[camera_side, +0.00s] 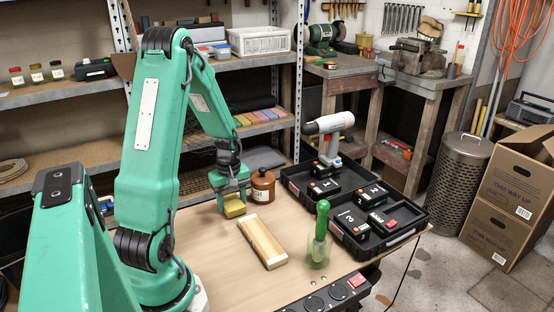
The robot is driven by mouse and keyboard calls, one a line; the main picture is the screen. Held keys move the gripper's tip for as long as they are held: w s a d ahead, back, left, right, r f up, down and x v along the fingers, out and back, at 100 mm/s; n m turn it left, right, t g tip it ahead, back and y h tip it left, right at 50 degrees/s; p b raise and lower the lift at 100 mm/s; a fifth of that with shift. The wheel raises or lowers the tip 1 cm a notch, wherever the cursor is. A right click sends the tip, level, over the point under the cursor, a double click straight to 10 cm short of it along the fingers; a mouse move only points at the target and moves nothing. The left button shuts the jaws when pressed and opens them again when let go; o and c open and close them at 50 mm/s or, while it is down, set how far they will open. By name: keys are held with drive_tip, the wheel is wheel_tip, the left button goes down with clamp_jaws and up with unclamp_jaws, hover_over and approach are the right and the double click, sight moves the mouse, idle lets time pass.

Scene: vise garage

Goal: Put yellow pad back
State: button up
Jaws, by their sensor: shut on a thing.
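The yellow pad (234,209) is a small block held under my gripper (232,198), above or at the bench top. My gripper points down and is shut on the pad; its fingers partly hide the pad's upper part. I cannot tell whether the pad touches the bench. A long pale wooden block or tray (262,241) lies on the bench, to the right of and nearer than the pad, apart from it.
A brown jar (263,188) stands close right of my gripper. A black tray (410,220) holds batteries and a drill (330,135). Coloured blocks (260,117) line the shelf behind. Bench left of the wooden block is clear.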

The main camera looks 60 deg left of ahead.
sight(232, 201)
drive_tip(key=shift+f, duration=0.1)
drive_tip(key=o, duration=0.9)
wheel_tip(232, 201, up, 12)
drive_tip(key=shift+r, duration=0.15)
idle(0.4)
drive_tip(key=shift+d, duration=0.1)
idle(0.4)
